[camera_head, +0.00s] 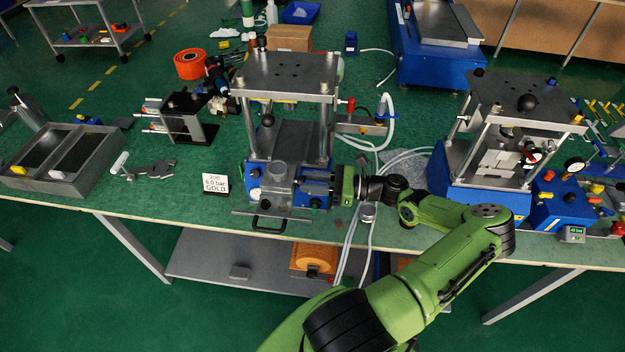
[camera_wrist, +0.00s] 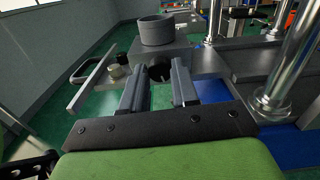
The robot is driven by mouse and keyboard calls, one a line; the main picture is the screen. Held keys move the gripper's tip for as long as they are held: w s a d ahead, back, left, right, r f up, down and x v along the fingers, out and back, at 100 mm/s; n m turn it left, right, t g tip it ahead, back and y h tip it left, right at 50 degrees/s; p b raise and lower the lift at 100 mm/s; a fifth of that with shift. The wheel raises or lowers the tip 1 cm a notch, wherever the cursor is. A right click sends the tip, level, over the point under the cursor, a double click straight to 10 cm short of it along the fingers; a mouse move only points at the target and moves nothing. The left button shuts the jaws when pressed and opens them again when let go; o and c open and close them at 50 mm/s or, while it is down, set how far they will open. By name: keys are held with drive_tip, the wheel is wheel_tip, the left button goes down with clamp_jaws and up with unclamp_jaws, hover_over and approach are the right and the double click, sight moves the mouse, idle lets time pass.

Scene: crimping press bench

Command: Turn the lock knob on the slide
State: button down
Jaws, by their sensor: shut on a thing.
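The slide (camera_head: 262,196) sits low at the front of the middle press, with a flat bar handle (camera_head: 268,224) at its front. The dark round lock knob (camera_wrist: 160,72) is on the side face of this block. My gripper (camera_wrist: 160,80) reaches it from the right side of the press, with one finger on each side of the knob, shut on it. In the head view my gripper (camera_head: 318,183) hides the knob.
The press's steel posts (camera_head: 250,130) rise close behind my gripper. A white sign (camera_head: 216,184) stands left of the slide. White hoses (camera_head: 385,160) run behind my wrist. A second press (camera_head: 512,150) stands to the right. A metal tray (camera_head: 60,172) is far left.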

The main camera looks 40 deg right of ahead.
drive_tip(key=shift+f+n+b, duration=0.15)
drive_tip(key=shift+n+b, duration=2.8)
drive_tip(key=shift+n, duration=3.75)
drive_tip(key=shift+f+n+b, duration=0.15)
drive_tip(key=shift+n+b, duration=2.8)
drive_tip(key=shift+n, duration=3.75)
drive_tip(key=c, duration=0.8)
unclamp_jaws()
drive_tip(key=shift+r, duration=0.15)
drive_tip(key=shift+c, duration=0.2)
drive_tip(key=p+v, duration=0.2)
drive_tip(key=v, duration=1.4)
drive_tip(key=shift+p, duration=0.3)
